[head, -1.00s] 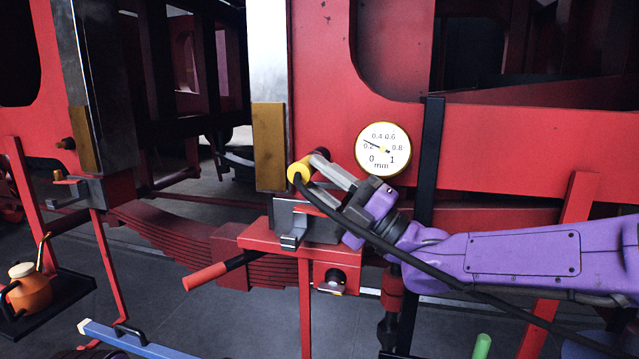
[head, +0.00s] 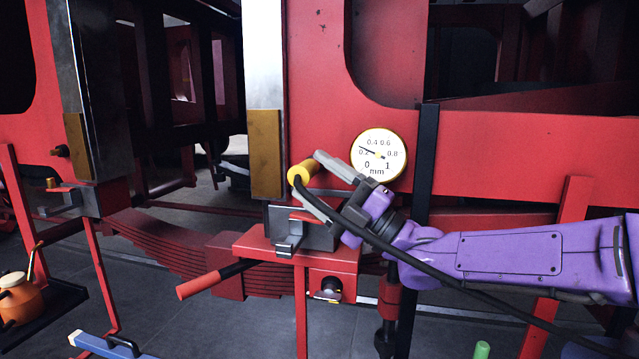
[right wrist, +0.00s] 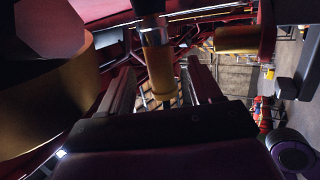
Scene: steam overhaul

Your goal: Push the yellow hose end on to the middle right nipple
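The yellow hose end (head: 302,174) is a short yellow cylinder at the fingertips of my right gripper (head: 310,174). The gripper is shut on it, in front of the red frame. A black hose (head: 430,276) runs from it down to the right, across my purple arm. In the right wrist view, a yellow cylinder (right wrist: 160,72), apparently the hose end, shows between the two dark fingers (right wrist: 160,88). I cannot make out the middle right nipple; the gripper may hide it. My left gripper is not in view.
A round dial gauge (head: 379,157) is on the red frame just right of the hose end. A brass block (head: 265,153) stands just left. Below is a red stand (head: 262,243) with a metal clamp (head: 288,243). A black upright bar (head: 427,160) stands behind my arm.

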